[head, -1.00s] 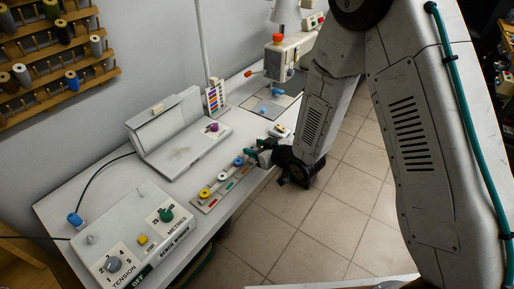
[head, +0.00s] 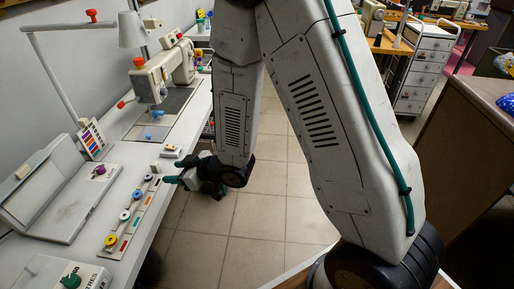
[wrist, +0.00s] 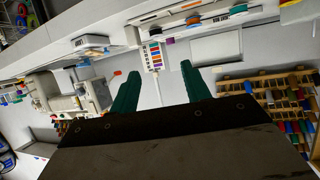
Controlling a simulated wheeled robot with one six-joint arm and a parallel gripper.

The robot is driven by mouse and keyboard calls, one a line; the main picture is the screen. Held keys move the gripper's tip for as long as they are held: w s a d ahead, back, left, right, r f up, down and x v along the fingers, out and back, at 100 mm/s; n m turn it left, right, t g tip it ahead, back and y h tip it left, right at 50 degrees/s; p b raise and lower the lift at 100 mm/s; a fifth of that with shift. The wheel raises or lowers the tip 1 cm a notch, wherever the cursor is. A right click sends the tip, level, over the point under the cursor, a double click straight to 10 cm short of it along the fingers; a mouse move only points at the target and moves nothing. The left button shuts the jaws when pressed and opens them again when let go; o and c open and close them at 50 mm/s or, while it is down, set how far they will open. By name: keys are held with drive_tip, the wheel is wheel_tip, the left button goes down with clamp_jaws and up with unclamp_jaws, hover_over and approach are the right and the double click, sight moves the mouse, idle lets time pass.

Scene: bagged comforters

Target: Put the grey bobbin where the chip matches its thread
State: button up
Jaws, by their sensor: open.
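A narrow strip (head: 118,247) with coloured chips lies along the front edge of the bench in the head view. Several bobbins stand in a row on it: a yellow one (head: 110,241), a pale one (head: 125,215), a blue one (head: 137,194) and a dark one (head: 147,178). Which is the grey bobbin is too small to tell; the pale one may be it. My gripper (head: 176,172) is at the bench edge beside the strip's far end, its teal fingers apart and empty. The wrist view shows the open fingers (wrist: 160,88) with nothing between them.
A sewing machine (head: 163,75) stands farther back on the bench. A colour card (head: 92,138) on a stand and an open case (head: 65,195) lie left of the strip. A control box (head: 50,275) is at the near left.

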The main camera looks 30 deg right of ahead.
drive_tip(key=s+d+r+m+g+h, duration=0.1)
drive_tip(key=s+d+r+m+h, duration=0.25)
drive_tip(key=d+r+h, duration=0.8)
drive_tip(key=s+d+r+m+g, duration=0.1)
drive_tip(key=s+d+r+g, duration=0.1)
drive_tip(key=s, duration=0.6)
drive_tip(key=s+d+r+m+g+y, duration=0.1)
drive_tip(key=s+d+r+m+g, duration=0.1)
drive_tip(key=s+r, duration=0.4)
drive_tip(key=s+d+r+m+g+y, duration=0.1)
drive_tip(key=s+d, duration=0.5)
drive_tip(key=s, duration=0.6)
wheel_tip(320, 180, up, 3)
drive_tip(key=shift+m+g, duration=0.65)
drive_tip(key=shift+g, duration=0.55)
